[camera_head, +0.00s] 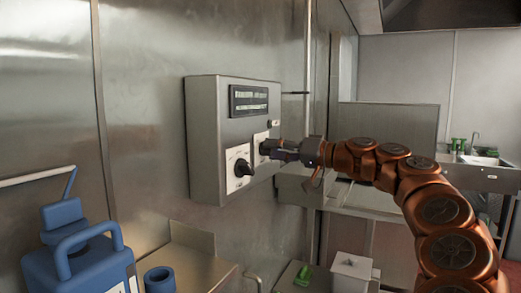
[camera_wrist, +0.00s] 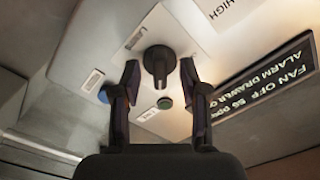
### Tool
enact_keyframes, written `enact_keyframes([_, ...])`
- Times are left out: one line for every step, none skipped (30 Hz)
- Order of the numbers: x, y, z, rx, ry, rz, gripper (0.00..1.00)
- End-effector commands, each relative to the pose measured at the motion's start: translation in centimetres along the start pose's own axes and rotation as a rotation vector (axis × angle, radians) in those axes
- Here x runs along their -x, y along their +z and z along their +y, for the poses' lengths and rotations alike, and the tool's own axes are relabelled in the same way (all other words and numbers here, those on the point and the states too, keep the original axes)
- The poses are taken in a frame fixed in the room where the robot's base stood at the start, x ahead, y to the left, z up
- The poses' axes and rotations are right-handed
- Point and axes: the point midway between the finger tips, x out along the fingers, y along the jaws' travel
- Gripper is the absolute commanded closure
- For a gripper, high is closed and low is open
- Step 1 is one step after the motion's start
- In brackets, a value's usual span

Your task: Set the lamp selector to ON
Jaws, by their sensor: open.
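A grey control box (camera_head: 207,140) is fixed to the steel wall. My gripper (camera_head: 268,151) reaches its front from the right and partly covers a small white plate there. In the wrist view a dark selector knob (camera_wrist: 159,66) stands out from the panel between the two fingertips of my gripper (camera_wrist: 160,72). The fingers are open, one on each side of the knob, with visible gaps. Small white labels lie near the knob, too small to read, so I cannot confirm its name or setting.
A larger round dial (camera_head: 241,167) sits left of my gripper. A display (camera_head: 249,100) is above; it also shows in the wrist view (camera_wrist: 262,88). A green button (camera_wrist: 165,103) and a blue one (camera_wrist: 103,96) are near the fingers. A blue jug (camera_head: 85,265) stands lower left.

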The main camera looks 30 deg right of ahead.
Motion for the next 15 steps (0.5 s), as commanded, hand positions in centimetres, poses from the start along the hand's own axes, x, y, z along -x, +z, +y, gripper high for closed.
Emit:
enact_keyframes([0.4, 0.0, 0.1, 0.001, 0.001, 0.002, 0.56])
enact_keyframes([0.7, 0.0, 0.1, 0.001, 0.001, 0.003, 0.56])
enact_keyframes([1.0, 0.0, 0.1, 0.001, 0.001, 0.004, 0.56])
enact_keyframes([1.3, 0.0, 0.1, 0.001, 0.001, 0.004, 0.56])
enact_keyframes([1.6, 0.0, 0.1, 0.001, 0.001, 0.005, 0.56])
enact_keyframes([2.0, 0.0, 0.1, 0.0, 0.001, 0.005, 0.56])
enact_keyframes([2.3, 0.0, 0.1, 0.0, 0.002, 0.004, 0.56])
enact_keyframes([2.6, 0.0, 0.1, 0.0, 0.001, 0.004, 0.56])
enact_keyframes([3.0, 0.0, 0.1, 0.001, 0.001, 0.003, 0.56])
enact_keyframes([3.3, 0.0, 0.1, 0.001, 0.001, 0.002, 0.56])
enact_keyframes([3.5, 0.0, 0.1, 0.002, 0.001, 0.002, 0.56])
enact_keyframes([4.0, 0.0, 0.1, 0.002, 0.001, 0.002, 0.56])
enact_keyframes([4.2, 0.0, 0.1, 0.002, 0.002, 0.003, 0.56])
enact_keyframes([4.5, 0.0, 0.1, 0.002, 0.002, 0.003, 0.56])
enact_keyframes([4.9, -0.1, 0.1, 0.002, 0.002, 0.004, 0.56])
